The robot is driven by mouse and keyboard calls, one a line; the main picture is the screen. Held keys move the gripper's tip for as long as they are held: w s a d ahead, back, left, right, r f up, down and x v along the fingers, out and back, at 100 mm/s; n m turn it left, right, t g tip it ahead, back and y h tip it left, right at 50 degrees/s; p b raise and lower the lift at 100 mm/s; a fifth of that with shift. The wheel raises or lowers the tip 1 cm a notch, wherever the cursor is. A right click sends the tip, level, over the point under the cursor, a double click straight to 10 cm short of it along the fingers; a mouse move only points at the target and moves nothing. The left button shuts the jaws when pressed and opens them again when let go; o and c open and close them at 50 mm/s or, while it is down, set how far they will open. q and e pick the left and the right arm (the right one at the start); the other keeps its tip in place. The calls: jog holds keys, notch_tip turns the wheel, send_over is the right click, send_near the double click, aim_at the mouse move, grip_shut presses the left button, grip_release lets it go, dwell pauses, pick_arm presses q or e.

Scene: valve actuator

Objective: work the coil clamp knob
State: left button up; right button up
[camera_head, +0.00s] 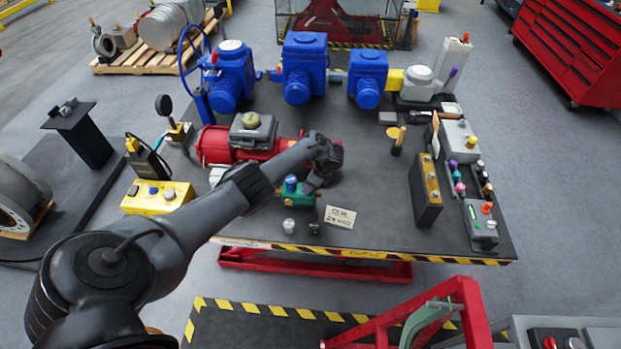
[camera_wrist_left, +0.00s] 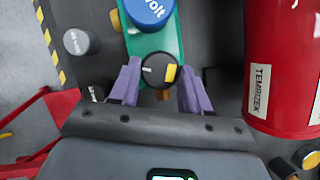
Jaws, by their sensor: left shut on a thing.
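The solenoid valve has a green body (camera_head: 296,201) with a blue coil (camera_head: 291,183) and stands near the front edge of the dark table. In the left wrist view, the blue coil (camera_wrist_left: 150,10) sits on the green body (camera_wrist_left: 133,45). A round black knob (camera_wrist_left: 153,70) with a yellow mark lies below the coil in that picture. My left gripper (camera_wrist_left: 160,76) has its two purple fingers on either side of the knob and is shut on it. In the head view, my left gripper (camera_head: 313,184) is beside the coil, and the knob is hidden. My right gripper is not in view.
A red motor (camera_head: 217,145) lies close behind and left of my gripper. Two small cylinders (camera_head: 288,226) and a white card (camera_head: 340,217) sit in front. A yellow control box (camera_head: 158,197) is at left. A dark upright box (camera_head: 425,190) is at right. The table between is clear.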

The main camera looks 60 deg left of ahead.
pick_arm(q)
jog(key=m, duration=0.1)
jog(key=m+t+p, duration=0.1)
jog(key=shift+s+r+m+y+p, duration=0.2)
jog(key=shift+m+y+p, duration=0.1)
jog(key=shift+m, duration=0.1)
jog(key=m+t, duration=0.1)
jog(key=m, duration=0.1)
jog(key=shift+f+m+p, duration=0.1)
jog(key=shift+m+p, duration=0.25)
jog(key=shift+m, duration=0.05)
jog(key=m+t, duration=0.1)
jog(key=m, duration=0.1)
jog(key=shift+s+f+m, duration=0.1)
jog(key=shift+s+m, duration=0.05)
jog(key=shift+m, duration=0.15)
jog(key=shift+s+m+t+b, duration=0.1)
jog(key=shift+m+t+b, duration=0.65)
jog(key=shift+m, duration=1.05)
jog(key=shift+d, duration=0.1)
jog(key=o, duration=1)
jog(key=shift+c, duration=0.2)
jog(key=shift+o, duration=0.5)
